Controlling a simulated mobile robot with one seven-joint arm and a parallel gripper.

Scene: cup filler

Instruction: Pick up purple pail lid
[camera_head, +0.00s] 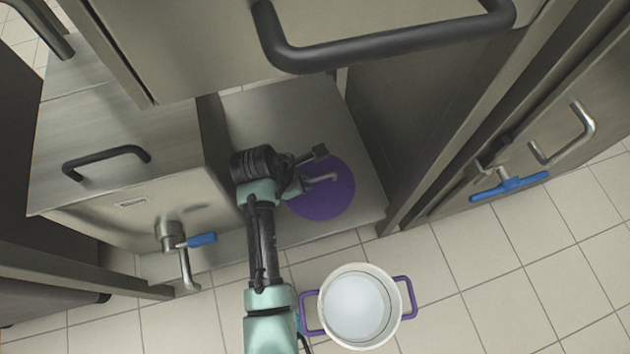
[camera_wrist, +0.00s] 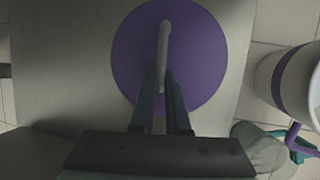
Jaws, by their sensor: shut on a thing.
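The purple pail lid (camera_head: 335,200) is a flat round disc with a grey bar handle. It is at the metal shelf (camera_head: 290,115) between the steel cabinets; I cannot tell whether it rests on the shelf or is slightly above it. My gripper (camera_head: 312,182) reaches over the lid from the left. In the wrist view the lid (camera_wrist: 205,60) lies below my gripper (camera_wrist: 164,88), whose fingers are shut on the near end of the grey handle (camera_wrist: 164,40). A white pail (camera_head: 360,305) with purple handles stands on the floor, open at the top, with pale contents.
A steel tank (camera_head: 130,180) with a blue-handled tap (camera_head: 195,240) stands left of the shelf. A cabinet wall bounds the shelf on the right. A large black handle (camera_head: 390,45) overhangs at the top. Tiled floor (camera_head: 520,270) is clear at lower right.

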